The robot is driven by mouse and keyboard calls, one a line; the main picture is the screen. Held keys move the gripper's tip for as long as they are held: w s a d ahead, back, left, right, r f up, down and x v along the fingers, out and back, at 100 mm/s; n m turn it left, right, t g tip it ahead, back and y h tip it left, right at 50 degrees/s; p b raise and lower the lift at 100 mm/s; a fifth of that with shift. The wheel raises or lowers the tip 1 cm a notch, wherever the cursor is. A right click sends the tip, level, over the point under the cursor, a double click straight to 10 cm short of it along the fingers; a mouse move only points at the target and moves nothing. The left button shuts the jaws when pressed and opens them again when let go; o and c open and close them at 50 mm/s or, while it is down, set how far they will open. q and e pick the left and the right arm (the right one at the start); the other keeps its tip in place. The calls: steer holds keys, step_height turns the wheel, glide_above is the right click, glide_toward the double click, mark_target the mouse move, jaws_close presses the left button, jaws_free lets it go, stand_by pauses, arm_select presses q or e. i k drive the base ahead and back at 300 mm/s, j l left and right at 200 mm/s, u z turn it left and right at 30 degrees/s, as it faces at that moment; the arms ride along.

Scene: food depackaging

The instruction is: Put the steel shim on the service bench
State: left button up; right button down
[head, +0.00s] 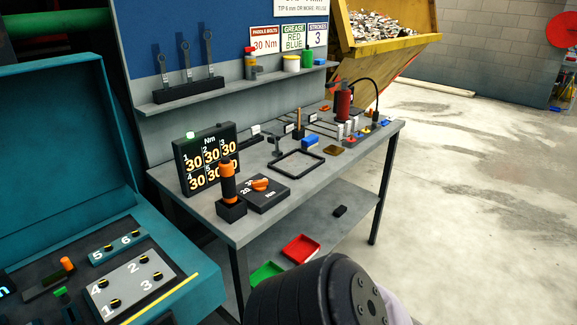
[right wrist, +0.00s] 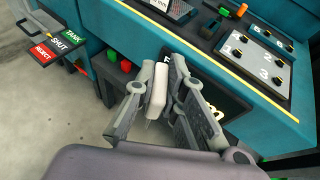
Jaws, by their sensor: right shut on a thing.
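The service bench (head: 310,180) stands in the middle of the head view, with a grey top, a lower shelf and a raised back shelf. My right gripper (right wrist: 167,92) shows in the right wrist view, shut on a narrow pale slab (right wrist: 157,92) between its fingers. The slab appears to be the steel shim, though its full outline is partly hidden by the fingers. The gripper is over the floor side of the teal machine, not over the bench. My left gripper is in neither view.
The bench top holds a torque display (head: 208,160), an orange-handled tool (head: 228,185), a black frame (head: 297,164) and a red bottle (head: 343,101). Its front strip is bare. Red (head: 300,249) and green trays lie below. A teal console (head: 180,270) stands left.

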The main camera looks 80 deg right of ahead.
mark_target(297, 163)
steer(key=k+l+z, duration=0.1)
steer(key=l, duration=0.2)
steer(key=k+l, duration=0.2)
steer(key=l, duration=0.15)
steer(key=k+l+z, duration=0.25)
steer(key=l, duration=0.4)
steer(key=k+l, duration=0.2)
steer(key=l, duration=0.15)
steer(key=k+l+z, duration=0.15)
steer(key=l, duration=0.2)
